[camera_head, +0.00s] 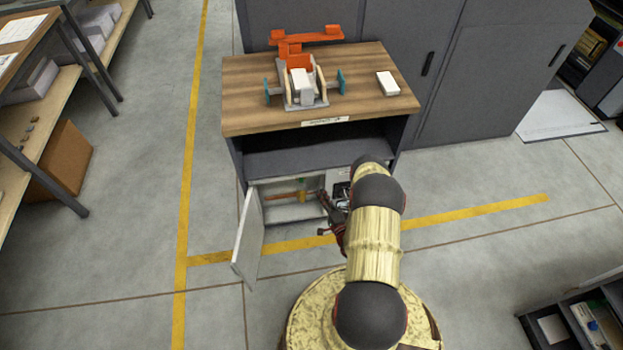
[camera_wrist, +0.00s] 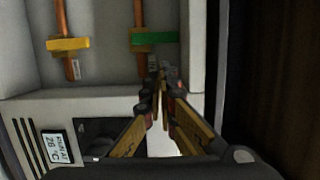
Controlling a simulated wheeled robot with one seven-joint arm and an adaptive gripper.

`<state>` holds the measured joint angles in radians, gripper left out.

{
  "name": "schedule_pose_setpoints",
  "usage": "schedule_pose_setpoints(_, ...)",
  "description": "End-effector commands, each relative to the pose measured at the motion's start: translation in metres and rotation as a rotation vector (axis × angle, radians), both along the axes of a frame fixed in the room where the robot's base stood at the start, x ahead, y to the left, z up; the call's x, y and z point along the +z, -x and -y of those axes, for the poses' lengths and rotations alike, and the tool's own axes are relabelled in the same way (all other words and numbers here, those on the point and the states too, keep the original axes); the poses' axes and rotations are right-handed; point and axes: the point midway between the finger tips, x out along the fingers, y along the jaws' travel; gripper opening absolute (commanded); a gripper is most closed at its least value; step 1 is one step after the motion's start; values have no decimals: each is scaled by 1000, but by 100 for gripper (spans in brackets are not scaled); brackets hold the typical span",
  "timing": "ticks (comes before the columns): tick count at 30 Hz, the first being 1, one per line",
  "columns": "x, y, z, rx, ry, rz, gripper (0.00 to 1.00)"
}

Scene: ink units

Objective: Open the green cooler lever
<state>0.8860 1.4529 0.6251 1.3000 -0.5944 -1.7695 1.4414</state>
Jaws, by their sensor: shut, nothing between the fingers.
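The green lever (camera_wrist: 155,38) sits on a copper pipe in the wrist view, at the upper middle. It lies crosswise to its pipe. My gripper (camera_wrist: 158,84) is shut and empty, its fingertips just below the green lever in the picture; I cannot tell whether they touch anything. A yellow lever (camera_wrist: 68,44) lies crosswise on a second pipe to the left.
The compartment's white door (camera_head: 248,238) stands open on the left. A small display panel (camera_wrist: 59,149) is at lower left in the wrist view. The wooden top (camera_head: 245,100) above holds an orange and grey fixture (camera_head: 303,85) and a white block (camera_head: 387,83).

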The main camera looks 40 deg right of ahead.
Motion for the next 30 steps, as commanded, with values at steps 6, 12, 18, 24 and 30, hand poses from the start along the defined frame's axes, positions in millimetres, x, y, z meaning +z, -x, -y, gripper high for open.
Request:
schedule_pose_setpoints(6,-1,-6,2,1,2,-1,0)
schedule_pose_setpoints(12,-2,-35,10,3,4,0,0)
schedule_pose_setpoints(18,-2,-68,21,2,3,-1,0)
schedule_pose_setpoints(24,-2,-89,28,1,3,-2,0)
schedule_pose_setpoints(30,0,-96,30,-1,2,-2,0)
